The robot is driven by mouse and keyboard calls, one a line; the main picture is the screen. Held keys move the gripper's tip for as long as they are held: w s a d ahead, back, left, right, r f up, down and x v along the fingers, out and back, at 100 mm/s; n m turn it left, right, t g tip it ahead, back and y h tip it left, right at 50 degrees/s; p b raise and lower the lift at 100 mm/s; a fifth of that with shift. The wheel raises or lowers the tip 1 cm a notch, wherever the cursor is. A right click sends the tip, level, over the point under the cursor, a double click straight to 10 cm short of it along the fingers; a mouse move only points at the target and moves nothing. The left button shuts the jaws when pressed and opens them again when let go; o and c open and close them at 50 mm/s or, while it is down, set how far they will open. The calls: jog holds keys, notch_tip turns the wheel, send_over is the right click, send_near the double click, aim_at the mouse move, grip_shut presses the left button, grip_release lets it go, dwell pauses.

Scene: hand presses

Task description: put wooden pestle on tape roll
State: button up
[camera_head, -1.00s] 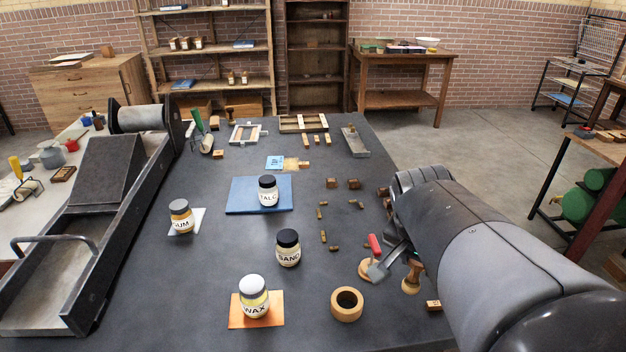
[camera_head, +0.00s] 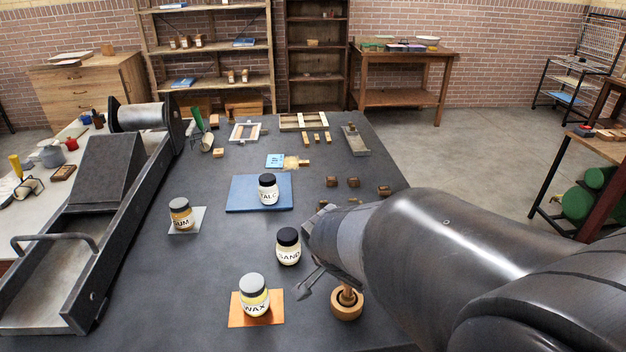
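The wooden pestle (camera_head: 347,296) is upright at the tape roll (camera_head: 347,312), its lower end over or in the dark hole. I cannot tell whether it rests there or hangs just above. My gripper (camera_head: 324,287) is at the pestle, reaching down from the right.
The TALC jar (camera_head: 268,189) is on a blue mat farther back. Small wooden blocks (camera_head: 353,182) lie beyond my arm.

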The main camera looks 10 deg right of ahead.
jog(key=shift+f, duration=0.35)
jog(key=shift+f, duration=0.1)
jog(key=o, duration=1)
jog(key=shift+o, duration=0.2)
jog(key=v, duration=1.2)
jog(key=s+d+r+n+t+y, duration=0.2)
jog(key=s+d+n, duration=0.3)
jog(key=s+n, duration=0.3)
jog(key=shift+n+y, duration=0.5)
jog(key=shift+y, duration=0.1)
jog(key=shift+s+d, duration=0.1)
jog(key=shift+d, duration=0.05)
